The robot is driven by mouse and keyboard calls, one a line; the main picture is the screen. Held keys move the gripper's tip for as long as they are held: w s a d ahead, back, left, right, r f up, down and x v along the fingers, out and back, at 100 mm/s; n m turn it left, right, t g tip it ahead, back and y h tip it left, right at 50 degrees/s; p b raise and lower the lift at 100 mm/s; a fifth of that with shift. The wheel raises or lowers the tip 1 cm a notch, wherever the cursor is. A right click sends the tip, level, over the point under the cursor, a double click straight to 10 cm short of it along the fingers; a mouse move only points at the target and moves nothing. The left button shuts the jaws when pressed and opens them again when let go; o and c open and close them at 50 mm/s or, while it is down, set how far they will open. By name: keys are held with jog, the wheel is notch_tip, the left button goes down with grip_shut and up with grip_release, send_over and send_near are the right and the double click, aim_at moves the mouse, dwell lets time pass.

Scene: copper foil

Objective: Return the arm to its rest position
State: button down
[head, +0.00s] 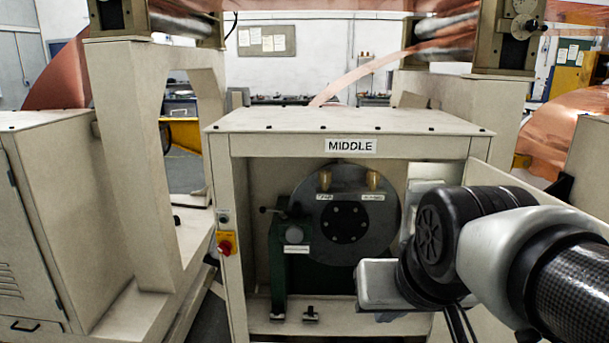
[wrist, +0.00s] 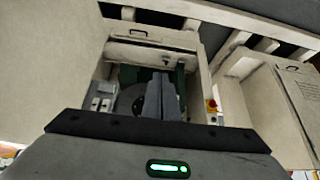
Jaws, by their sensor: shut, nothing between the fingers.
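My gripper (wrist: 163,78) shows in the wrist view with its two dark fingers together, shut and empty. It points toward the cabinet opening with the green machine. In the head view my arm (head: 500,245) reaches in from the right edge, bent in front of the right side of the cabinet. My fingertips cannot be made out there. The cabinet (head: 300,120) carries a label reading MIDDLE. Inside it, a dark round disc (head: 345,260) with two brass-coloured knobs sits on a green machine (head: 277,270).
A red and yellow switch (head: 227,243) is on the cabinet's left post; it also shows in the wrist view (wrist: 212,106). An open door panel (head: 540,190) stands at the right, close to my arm. A beige machine frame (head: 130,170) stands at the left.

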jog(key=s+d+f+g, duration=0.1)
jog(key=s+d, duration=0.2)
jog(key=s, duration=0.3)
notch_tip(320, 180, up, 12)
jog(key=p, duration=1.2)
jog(key=shift+w+a+p, duration=0.3)
jog(key=shift+w+a, duration=0.05)
jog(key=shift+w, duration=0.1)
